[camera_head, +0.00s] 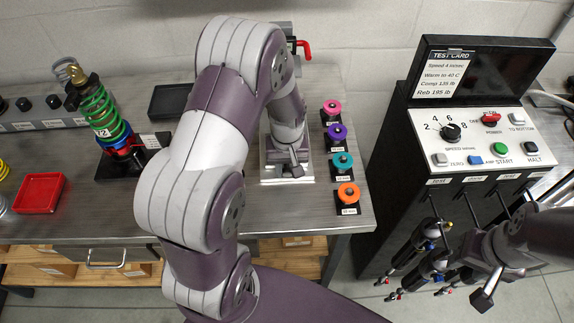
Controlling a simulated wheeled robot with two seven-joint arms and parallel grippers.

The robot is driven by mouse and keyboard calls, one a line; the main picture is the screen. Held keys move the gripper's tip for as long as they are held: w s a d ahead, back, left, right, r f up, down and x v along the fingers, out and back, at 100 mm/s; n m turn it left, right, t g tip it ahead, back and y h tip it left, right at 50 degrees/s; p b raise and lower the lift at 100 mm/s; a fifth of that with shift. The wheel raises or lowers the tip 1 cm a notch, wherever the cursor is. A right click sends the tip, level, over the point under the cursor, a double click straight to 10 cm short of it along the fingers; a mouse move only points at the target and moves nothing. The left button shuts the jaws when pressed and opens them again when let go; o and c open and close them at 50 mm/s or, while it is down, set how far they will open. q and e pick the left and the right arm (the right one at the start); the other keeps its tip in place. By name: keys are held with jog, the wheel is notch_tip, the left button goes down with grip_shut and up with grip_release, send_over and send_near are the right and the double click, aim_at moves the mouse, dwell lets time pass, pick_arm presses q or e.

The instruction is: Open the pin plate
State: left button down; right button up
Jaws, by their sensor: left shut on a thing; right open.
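My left gripper (287,170) points down over a pale metal plate (270,179) on the workbench. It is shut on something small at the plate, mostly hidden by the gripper. I cannot tell for sure whether this plate is the pin plate, or whether it is open. My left arm crosses the middle of the view and hides part of the bench. My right gripper (484,283) is open at the lower right, in front of the dark dyno cabinet, near the hanging shock absorbers (425,252).
Pink, purple, teal and orange knobs (343,162) stand in a column right of the plate. A green-spring shock (98,110) and red tray (39,193) are at left. A red handle (301,46) sits behind my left arm. The control panel (482,137) is at right.

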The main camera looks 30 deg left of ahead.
pick_arm(q)
jog(key=c, duration=0.8)
grip_release()
jog(key=shift+c, duration=0.2)
jog(key=shift+r, duration=0.1)
notch_tip(320, 180, up, 13)
jog(key=shift+f+b, duration=0.2)
jog(key=shift+b, duration=0.2)
